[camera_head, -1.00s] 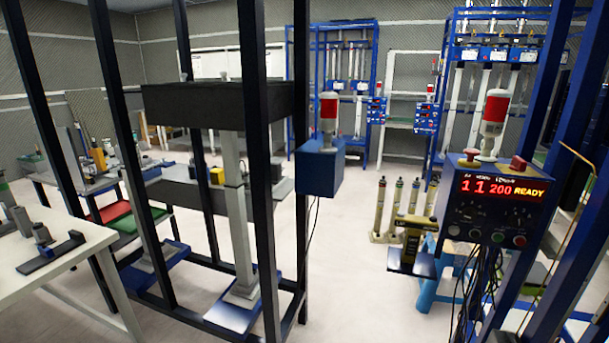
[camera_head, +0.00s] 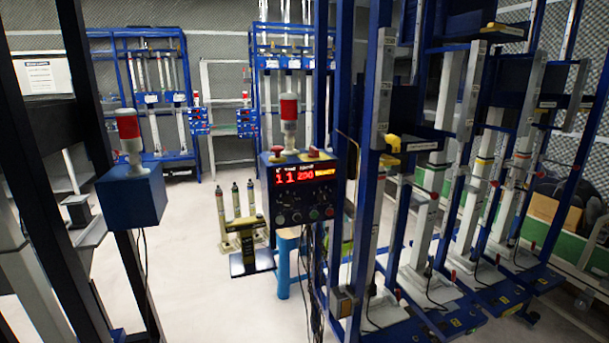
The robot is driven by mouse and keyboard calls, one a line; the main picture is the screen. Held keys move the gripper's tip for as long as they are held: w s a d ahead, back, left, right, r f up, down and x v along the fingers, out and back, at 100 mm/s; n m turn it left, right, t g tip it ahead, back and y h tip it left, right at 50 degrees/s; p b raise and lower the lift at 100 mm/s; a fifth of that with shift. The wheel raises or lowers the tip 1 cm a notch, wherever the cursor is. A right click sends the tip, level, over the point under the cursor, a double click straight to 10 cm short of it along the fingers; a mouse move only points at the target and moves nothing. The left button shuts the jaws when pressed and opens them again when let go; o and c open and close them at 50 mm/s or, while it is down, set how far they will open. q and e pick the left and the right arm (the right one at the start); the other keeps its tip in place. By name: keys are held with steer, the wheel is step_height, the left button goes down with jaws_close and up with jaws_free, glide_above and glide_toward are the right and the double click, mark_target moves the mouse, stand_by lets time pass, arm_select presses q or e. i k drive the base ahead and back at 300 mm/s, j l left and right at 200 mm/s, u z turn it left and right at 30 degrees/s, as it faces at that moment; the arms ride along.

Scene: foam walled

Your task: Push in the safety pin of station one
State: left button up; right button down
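A blue rack with several upright test stations fills the right side, its blue post (camera_head: 341,130) nearest me. The nearest station has a tall pale column (camera_head: 378,150) with a yellow part (camera_head: 405,143) at mid height. Small red-tipped parts (camera_head: 453,275) show low on the stations. I cannot tell which of these, if any, is the safety pin of station one. A dark control box (camera_head: 300,190) with a lit red display reading about "1 1 200" hangs at the rack's left side. Neither of my grippers is in view.
A blue box (camera_head: 131,195) with a red-topped lamp (camera_head: 128,125) sits on a black frame at left. A small black-and-yellow stand (camera_head: 250,262) and several upright cylinders (camera_head: 236,203) stand left of the control box. The pale floor (camera_head: 205,290) between is clear.

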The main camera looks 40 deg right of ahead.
mark_target(434, 195)
steer(key=z, duration=2.1)
steer(key=i+l+u, duration=0.1)
steer(key=l, duration=0.25)
steer(key=i+l+u, duration=0.1)
steer(key=i+l, duration=0.15)
steer(key=l, duration=0.15)
steer(key=i+l, duration=0.15)
steer(key=l, duration=0.25)
steer(key=i+l+u, duration=0.15)
steer(key=l, duration=0.2)
